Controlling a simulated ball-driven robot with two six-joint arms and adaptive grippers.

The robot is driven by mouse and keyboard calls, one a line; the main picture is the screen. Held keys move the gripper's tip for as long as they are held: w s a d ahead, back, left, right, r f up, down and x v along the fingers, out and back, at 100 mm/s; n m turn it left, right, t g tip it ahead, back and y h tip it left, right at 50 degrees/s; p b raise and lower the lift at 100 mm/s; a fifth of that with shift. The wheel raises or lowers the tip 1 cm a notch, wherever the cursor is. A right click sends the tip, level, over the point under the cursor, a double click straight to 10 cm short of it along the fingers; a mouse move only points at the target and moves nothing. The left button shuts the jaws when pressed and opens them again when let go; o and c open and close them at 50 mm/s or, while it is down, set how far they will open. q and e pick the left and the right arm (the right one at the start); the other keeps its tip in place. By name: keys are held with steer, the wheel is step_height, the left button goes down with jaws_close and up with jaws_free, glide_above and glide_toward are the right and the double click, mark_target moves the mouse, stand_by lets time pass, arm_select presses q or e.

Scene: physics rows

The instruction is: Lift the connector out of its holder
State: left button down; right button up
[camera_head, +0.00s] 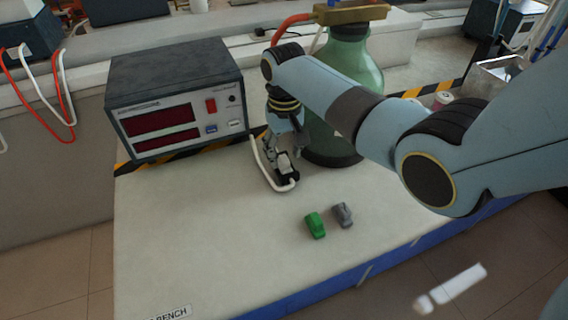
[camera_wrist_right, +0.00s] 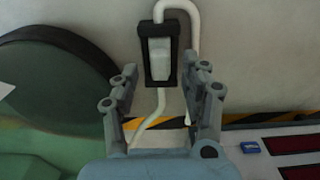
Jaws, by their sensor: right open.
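The connector (camera_head: 283,162) is a pale grey-white block seated in a small black holder (camera_head: 288,176) on the bench, with a white cable (camera_head: 262,165) running from it. In the right wrist view the connector (camera_wrist_right: 159,58) shows inside the black frame of the holder (camera_wrist_right: 147,45). My right gripper (camera_head: 285,152) is above the holder; in the right wrist view its fingers (camera_wrist_right: 162,90) are open, one to each side of the connector's line and apart from it. My left gripper is not in view.
A dark instrument box (camera_head: 175,95) with red displays stands behind left. A green glass bottle (camera_head: 345,70) stands close behind the holder. A green plug (camera_head: 315,225) and a grey plug (camera_head: 343,214) lie in front. The bench's front left (camera_head: 200,240) is clear.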

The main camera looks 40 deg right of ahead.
steer(key=shift+f, duration=0.8)
jaws_close()
steer(key=shift+r, duration=0.1)
